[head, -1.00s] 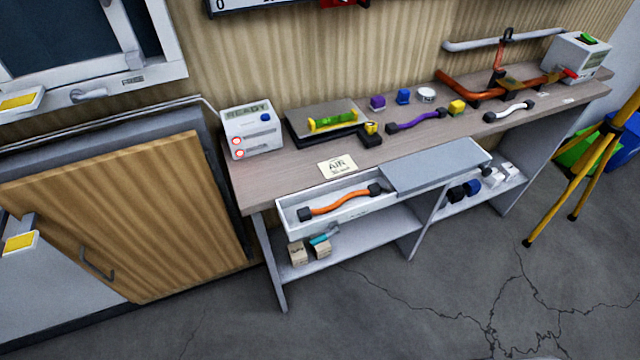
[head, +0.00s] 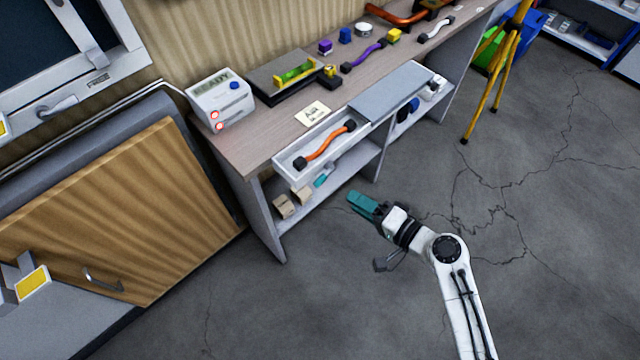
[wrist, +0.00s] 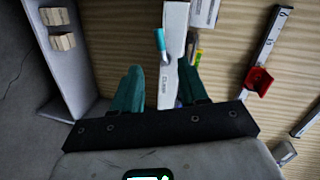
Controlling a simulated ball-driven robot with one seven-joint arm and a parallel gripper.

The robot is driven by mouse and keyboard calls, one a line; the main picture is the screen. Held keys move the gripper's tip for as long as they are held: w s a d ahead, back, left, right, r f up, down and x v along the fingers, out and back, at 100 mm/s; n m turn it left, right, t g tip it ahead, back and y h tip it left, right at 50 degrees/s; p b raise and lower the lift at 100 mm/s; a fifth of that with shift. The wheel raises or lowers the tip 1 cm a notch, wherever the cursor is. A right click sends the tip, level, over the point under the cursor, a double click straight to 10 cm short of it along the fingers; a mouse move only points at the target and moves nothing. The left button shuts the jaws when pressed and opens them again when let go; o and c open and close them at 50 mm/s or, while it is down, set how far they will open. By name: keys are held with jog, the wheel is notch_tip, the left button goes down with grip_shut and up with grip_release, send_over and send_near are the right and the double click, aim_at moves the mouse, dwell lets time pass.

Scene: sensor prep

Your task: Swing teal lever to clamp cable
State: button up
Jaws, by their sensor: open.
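The teal lever (head: 322,180) hangs low at the front of the white tray (head: 284,165), by the lower shelf. In the wrist view its teal handle and grey end (wrist: 160,40) show against a white face lettered CLAMP, ahead of my fingers. An orange cable (head: 326,145) with dark ends lies in the tray. My gripper (head: 360,203) has teal fingers and is in front of the bench, apart from the lever. In the wrist view my gripper (wrist: 160,69) is open, with nothing held between its fingers. How the lever joins the tray is too small to tell.
Two small wooden blocks (head: 293,201) sit on the lower shelf beside the lever. A READY box (head: 219,98), a level (head: 296,72) and a purple cable (head: 363,55) are on the benchtop. A yellow tripod (head: 489,80) stands right. The floor before the bench is clear.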

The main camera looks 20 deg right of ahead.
aim_at(323, 175)
jog(key=p+x, duration=0.1)
jog(key=x, duration=0.9)
jog(key=shift+p, duration=0.3)
jog(key=shift+a, duration=0.1)
grip_shut()
